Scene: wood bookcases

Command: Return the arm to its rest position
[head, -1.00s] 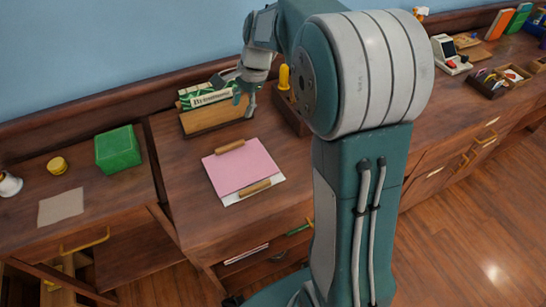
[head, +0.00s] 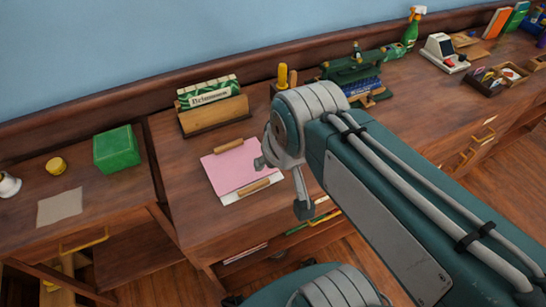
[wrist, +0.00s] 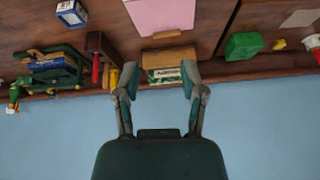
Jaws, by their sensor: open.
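My gripper (head: 281,187) hangs beyond the end of that link, above the front of the desk and just right of the pink clipboard (head: 238,169). Its fingers are spread. In the wrist view my gripper (wrist: 162,77) is open, with nothing between its fingers. That view is upside down, and the card box (wrist: 166,74) shows far beyond the fingertips.
The card box (head: 212,110) stands against the back ledge. A green box (head: 117,149) and a yellow lid (head: 57,165) sit at left. A tool holder, a green machine (head: 362,67), a spray bottle (head: 413,28) and a card terminal (head: 444,52) line the right. Floor is clear at lower right.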

